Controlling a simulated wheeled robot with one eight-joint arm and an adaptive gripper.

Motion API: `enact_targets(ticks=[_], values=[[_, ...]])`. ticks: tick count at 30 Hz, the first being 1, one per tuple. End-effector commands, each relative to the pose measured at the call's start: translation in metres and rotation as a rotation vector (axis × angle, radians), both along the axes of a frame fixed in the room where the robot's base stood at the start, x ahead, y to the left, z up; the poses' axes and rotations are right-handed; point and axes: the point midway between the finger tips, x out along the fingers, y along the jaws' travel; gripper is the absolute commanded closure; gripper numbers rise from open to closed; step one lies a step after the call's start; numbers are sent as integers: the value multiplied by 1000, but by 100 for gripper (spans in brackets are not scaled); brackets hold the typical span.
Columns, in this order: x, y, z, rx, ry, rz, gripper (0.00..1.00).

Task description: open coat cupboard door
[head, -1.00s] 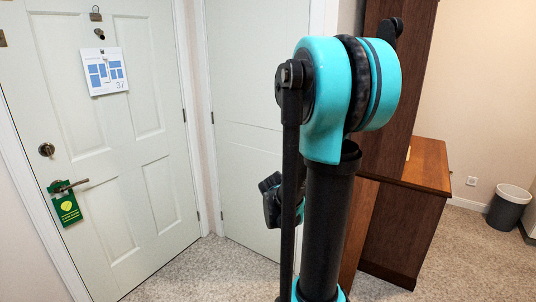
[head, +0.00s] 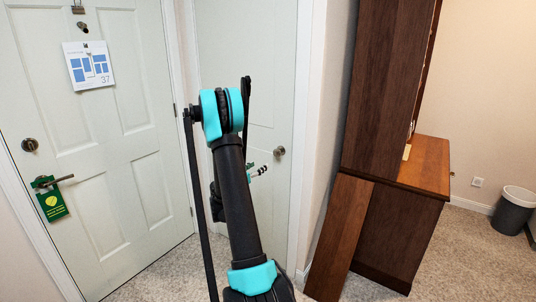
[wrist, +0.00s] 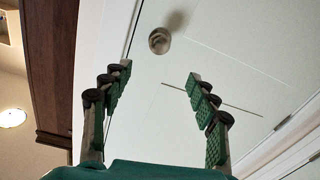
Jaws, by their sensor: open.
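The coat cupboard door (head: 258,60) is the plain pale door in the middle of the head view, and it looks shut. Its round metal knob (head: 279,151) is on its right side. In the wrist view the knob (wrist: 159,40) shows near the top, beyond and between the fingertips. My gripper (wrist: 160,80) is open and empty, its green padded fingers spread apart and not touching the knob. In the head view my gripper (head: 258,171) is left of the knob, partly hidden behind my arm.
Another pale door (head: 100,150) at left has a lever handle (head: 52,181) with a green hanger (head: 51,205). A dark wooden hutch (head: 395,220) stands right, with a brown panel (head: 338,240) slanting before it. A grey bin (head: 513,211) is far right. Carpet is clear near the doors.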

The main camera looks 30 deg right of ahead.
Motion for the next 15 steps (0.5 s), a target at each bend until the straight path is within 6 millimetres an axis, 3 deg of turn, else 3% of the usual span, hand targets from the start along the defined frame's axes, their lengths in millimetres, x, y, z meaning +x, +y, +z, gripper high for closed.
enact_targets(ticks=[5,15], values=[[6,-16,0,-1,-2,-4,41],[32,-76,0,-1,0,-4,41]])
